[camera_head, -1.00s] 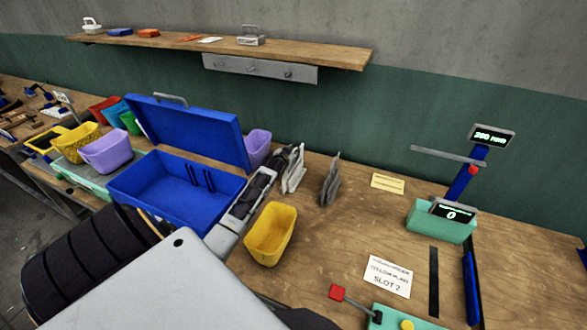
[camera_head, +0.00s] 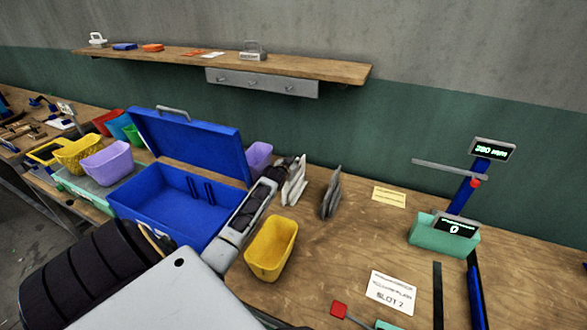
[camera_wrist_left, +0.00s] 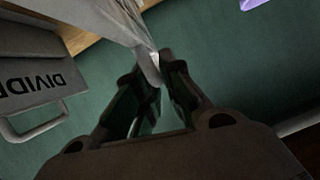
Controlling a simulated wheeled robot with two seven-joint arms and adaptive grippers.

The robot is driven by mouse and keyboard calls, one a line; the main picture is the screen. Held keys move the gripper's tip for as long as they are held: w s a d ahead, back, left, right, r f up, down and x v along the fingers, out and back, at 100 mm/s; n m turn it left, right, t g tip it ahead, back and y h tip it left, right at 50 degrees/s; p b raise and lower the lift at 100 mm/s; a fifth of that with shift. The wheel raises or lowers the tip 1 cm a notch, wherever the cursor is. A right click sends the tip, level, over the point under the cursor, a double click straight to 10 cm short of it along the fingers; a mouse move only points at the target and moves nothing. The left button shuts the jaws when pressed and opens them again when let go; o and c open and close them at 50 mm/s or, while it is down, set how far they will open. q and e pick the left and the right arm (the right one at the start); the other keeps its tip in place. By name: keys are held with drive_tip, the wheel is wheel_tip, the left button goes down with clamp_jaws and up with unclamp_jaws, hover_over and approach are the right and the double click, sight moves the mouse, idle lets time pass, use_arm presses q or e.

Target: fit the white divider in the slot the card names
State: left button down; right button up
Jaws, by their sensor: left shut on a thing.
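The white divider (camera_head: 292,188) stands on the wooden bench right of the blue box. My left gripper (camera_head: 299,165) is at its top edge and shut on it. In the left wrist view the gripper's dark fingertips (camera_wrist_left: 158,72) meet at the edge of a pale panel (camera_wrist_left: 122,22). The open blue box (camera_head: 135,213) has dark upright slot ribs (camera_head: 200,180) on its inner back wall; part of it is behind my arm. A white card (camera_head: 391,292) on the bench reads "SLOT 2", its upper lines blurred. My right gripper is not in view.
Grey dividers (camera_head: 330,196) stand right of the white one. A grey panel lettered "DIVIDE" (camera_wrist_left: 30,75) shows in the left wrist view. Green scale-like device (camera_head: 440,238) is at right; bench between is mostly clear.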

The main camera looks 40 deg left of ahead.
use_arm(q)
wheel_tip(320, 180, up, 9)
drive_tip(key=shift+b, duration=0.5)
idle(0.5)
